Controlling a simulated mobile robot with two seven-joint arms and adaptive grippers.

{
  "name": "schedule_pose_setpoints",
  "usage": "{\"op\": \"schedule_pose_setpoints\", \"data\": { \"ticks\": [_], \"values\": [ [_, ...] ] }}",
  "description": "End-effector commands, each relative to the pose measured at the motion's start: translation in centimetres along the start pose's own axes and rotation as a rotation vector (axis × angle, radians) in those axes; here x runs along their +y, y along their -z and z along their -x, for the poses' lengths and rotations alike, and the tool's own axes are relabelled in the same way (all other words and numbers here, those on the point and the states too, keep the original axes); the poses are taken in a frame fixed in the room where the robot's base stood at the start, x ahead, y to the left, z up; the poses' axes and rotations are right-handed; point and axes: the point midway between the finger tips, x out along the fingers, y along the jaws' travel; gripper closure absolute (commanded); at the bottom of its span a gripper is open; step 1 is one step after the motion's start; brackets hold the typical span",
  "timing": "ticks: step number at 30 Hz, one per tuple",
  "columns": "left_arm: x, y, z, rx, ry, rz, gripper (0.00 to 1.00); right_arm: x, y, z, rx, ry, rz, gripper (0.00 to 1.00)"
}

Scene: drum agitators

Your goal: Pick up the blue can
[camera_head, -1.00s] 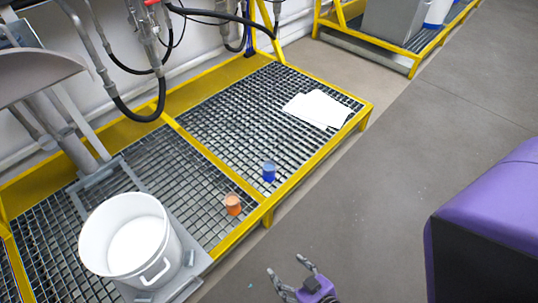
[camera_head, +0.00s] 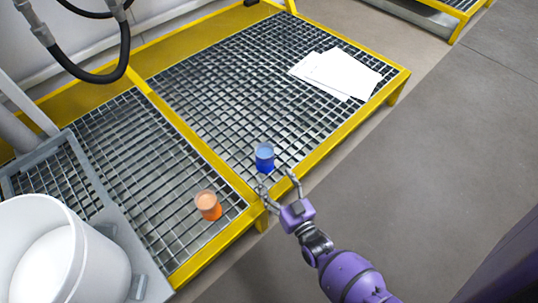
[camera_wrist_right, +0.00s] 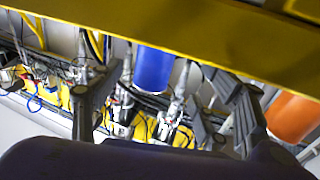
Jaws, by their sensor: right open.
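The blue can (camera_head: 265,158) stands upright on the metal grating, close to the yellow front rail. My right gripper (camera_head: 277,179) is open, with its fingers over the front rail and pointing at the can. The fingertips are just in front of the can, with nothing held. In the right wrist view the blue can (camera_wrist_right: 153,68) shows between the open fingers (camera_wrist_right: 165,80), nearer the left one, and its upper part in that picture is cut off by a yellow beam. My left gripper is not in view.
An orange can (camera_head: 208,205) stands on the grating left of the gripper; it also shows in the right wrist view (camera_wrist_right: 292,118). The yellow rail (camera_head: 330,140) edges the platform. White sheets (camera_head: 336,75) lie at the back right. A white bucket (camera_head: 100,262) stands at lower left.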

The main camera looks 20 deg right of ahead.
Motion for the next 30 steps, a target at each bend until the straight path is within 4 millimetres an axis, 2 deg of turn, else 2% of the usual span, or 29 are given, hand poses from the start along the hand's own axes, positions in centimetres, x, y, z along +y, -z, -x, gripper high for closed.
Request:
{"op": "schedule_pose_setpoints", "data": {
  "ticks": [9, 19, 27, 30],
  "values": [
    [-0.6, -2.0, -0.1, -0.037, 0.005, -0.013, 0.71, 0.2, 0.0, -3.1, 0.005, -0.001, 0.001, 0.31],
    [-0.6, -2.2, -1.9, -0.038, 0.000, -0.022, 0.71, 0.7, 0.1, -7.4, 0.005, 0.000, 0.001, 0.31],
    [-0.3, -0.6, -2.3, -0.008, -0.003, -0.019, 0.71, 0.8, 0.3, -7.9, 0.004, -0.001, 0.001, 0.31],
    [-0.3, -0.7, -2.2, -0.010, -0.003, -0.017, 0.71, 0.8, 0.3, -7.9, 0.004, -0.001, 0.001, 0.44]
  ]
}}
